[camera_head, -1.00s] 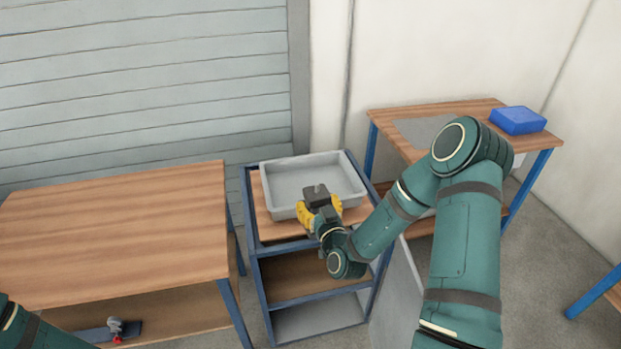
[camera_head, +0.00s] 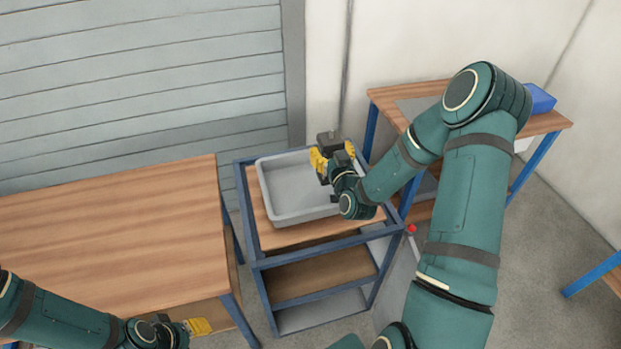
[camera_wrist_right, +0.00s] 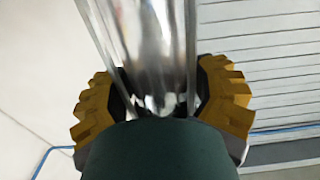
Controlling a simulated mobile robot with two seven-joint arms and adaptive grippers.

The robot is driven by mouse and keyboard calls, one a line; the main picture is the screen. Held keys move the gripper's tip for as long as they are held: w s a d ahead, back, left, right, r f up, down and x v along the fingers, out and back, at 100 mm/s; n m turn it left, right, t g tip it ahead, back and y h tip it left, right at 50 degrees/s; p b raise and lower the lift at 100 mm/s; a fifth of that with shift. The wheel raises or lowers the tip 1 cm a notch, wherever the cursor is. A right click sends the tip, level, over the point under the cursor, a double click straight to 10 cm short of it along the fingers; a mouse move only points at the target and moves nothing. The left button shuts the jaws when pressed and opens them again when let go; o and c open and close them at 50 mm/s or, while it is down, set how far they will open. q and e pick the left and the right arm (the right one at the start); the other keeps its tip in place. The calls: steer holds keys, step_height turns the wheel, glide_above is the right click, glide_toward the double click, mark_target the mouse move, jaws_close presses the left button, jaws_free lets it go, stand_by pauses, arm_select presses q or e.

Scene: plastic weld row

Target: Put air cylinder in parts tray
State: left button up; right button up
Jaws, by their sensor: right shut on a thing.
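The air cylinder shows in the right wrist view as a shiny metal body (camera_wrist_right: 155,45) between the yellow fingers. In the head view its dark end (camera_head: 328,143) stands out past them. My right gripper (camera_head: 332,157) is shut on it, over the back right part of the grey parts tray (camera_head: 268,198). I cannot tell how high above the tray it is. The tray is open, and the part of its floor I see is empty; my gripper and arm hide its right side. My left gripper (camera_head: 198,326) is low by the wooden table's front edge; its finger opening is unclear.
The tray sits on a blue-framed cart (camera_head: 262,262) with lower shelves. A wooden table (camera_head: 110,235) stands at left, its visible top clear. A second table (camera_head: 545,123) at back right carries a blue box (camera_head: 540,98), partly behind my arm.

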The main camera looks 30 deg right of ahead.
steer(key=shift+f, duration=4.8)
steer(key=shift+f+b, duration=0.15)
steer(key=shift+b, duration=0.35)
steer(key=o, duration=1.3)
steer(key=shift+o, duration=0.2)
